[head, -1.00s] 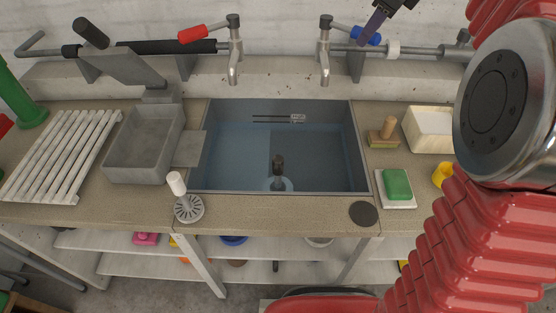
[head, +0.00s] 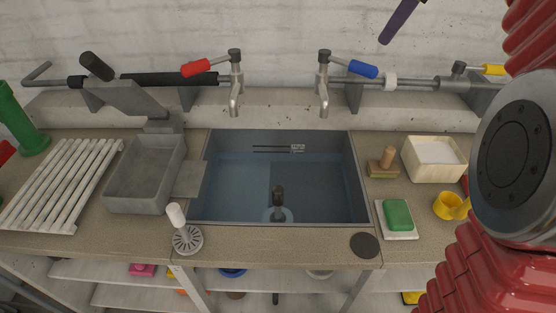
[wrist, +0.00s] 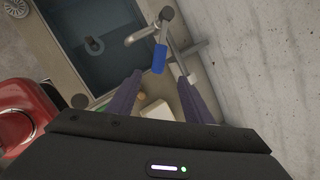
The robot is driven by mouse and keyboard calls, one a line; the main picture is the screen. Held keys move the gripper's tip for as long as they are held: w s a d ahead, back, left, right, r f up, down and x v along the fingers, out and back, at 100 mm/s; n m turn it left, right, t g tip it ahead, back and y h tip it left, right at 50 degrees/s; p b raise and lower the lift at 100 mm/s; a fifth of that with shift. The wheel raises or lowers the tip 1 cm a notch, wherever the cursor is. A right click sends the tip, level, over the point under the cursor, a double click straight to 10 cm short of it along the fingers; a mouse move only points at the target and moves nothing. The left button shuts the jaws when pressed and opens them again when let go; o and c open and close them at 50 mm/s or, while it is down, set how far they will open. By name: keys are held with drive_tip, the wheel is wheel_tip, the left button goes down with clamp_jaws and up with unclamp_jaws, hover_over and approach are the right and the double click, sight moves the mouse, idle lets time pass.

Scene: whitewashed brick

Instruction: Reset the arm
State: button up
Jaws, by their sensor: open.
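My gripper (head: 400,20) shows only as a purple finger at the top edge of the head view, above the blue tap lever (head: 363,69) and in front of the brick wall; the rest of it is out of frame. In the wrist view both purple fingers of my gripper (wrist: 158,76) are spread apart with nothing held between them. The blue tap lever (wrist: 160,57) shows beyond the gap between the fingertips. My red ribbed arm fills the right side of the head view.
A blue-grey sink (head: 280,131) sits mid-counter. A red tap lever (head: 196,67) is at left. A grey tray (head: 145,202) and white slatted rack (head: 60,190) stand left. A green sponge (head: 398,213), brush (head: 384,160), cream box (head: 434,172) and yellow cup (head: 452,206) stand right.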

idle(0.5)
drive_tip(key=s+f+n+h, duration=0.1)
drive_tip(key=s+f+n, duration=0.3)
drive_tip(key=f+n, duration=0.85)
drive_tip(key=s+a+f+n, duration=0.2)
drive_tip(key=s+f+n, duration=0.2)
drive_tip(key=s, duration=0.4)
drive_tip(key=s+a+f+n, duration=0.2)
drive_tip(key=s+f+n, duration=0.2)
drive_tip(key=s, duration=0.4)
drive_tip(key=s+a+f+n+h, duration=0.1)
drive_tip(key=s+a+f+n, duration=0.2)
drive_tip(key=s, duration=0.6)
drive_tip(key=shift+f+n+t, duration=0.3)
drive_tip(key=shift+f+n, duration=0.35)
drive_tip(key=shift+f, duration=0.35)
